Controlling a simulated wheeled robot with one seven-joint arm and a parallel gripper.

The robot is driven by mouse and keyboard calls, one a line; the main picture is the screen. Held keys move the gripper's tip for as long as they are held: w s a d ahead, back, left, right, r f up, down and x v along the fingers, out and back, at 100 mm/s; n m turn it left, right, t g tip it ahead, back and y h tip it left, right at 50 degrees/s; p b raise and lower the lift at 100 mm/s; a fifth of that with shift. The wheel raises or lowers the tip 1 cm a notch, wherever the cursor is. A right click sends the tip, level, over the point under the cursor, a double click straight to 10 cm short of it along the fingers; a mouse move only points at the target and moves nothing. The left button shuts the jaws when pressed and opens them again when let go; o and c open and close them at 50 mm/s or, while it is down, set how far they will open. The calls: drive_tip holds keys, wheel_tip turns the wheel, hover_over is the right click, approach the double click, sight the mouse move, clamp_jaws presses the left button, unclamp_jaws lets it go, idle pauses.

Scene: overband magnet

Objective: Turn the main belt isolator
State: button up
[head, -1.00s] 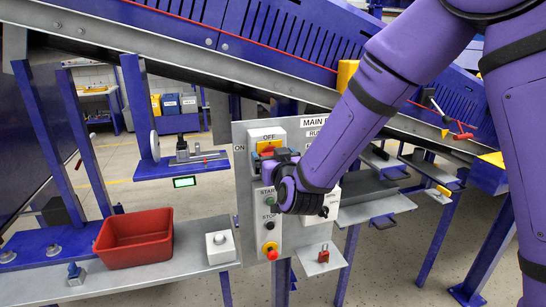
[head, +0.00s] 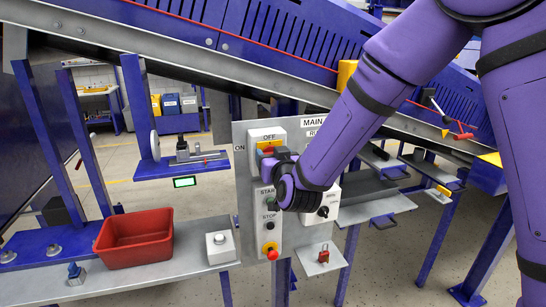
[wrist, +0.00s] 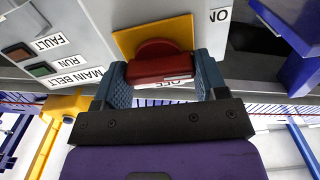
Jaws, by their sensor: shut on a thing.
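The main belt isolator is a red handle on a yellow plate, set on a grey box marked OFF and ON on the control panel (head: 243,189). In the wrist view the red handle (wrist: 160,68) sits between the two fingers of my gripper (wrist: 161,82), in front of the yellow plate (wrist: 125,42). My gripper is shut on the handle. In the head view my gripper (head: 275,158) reaches the isolator from the right and hides most of the handle. The OFF label (head: 268,138) is above it and the ON label (head: 239,155) to its left.
Below the isolator are START and STOP buttons and a red emergency button (head: 271,251). A red padlock (head: 323,256) sits on a small shelf. A red bin (head: 135,238) and a white button box (head: 220,246) stand on the left ledge. The conveyor frame (head: 200,55) slopes above.

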drive_tip(key=m, duration=0.4)
drive_tip(key=shift+d+m, duration=0.1)
drive_tip(key=shift+m, duration=0.2)
drive_tip(key=m, duration=0.4)
drive_tip(key=shift+f, duration=0.1)
drive_tip(key=m, duration=0.5)
drive_tip(key=shift+d+f, duration=0.1)
drive_tip(key=shift+m, duration=1.8)
drive_tip(key=o, duration=0.9)
drive_tip(key=shift+o, duration=0.2)
drive_tip(key=shift+s, duration=0.1)
drive_tip(key=v, duration=1)
drive_tip(key=shift+s, duration=0.3)
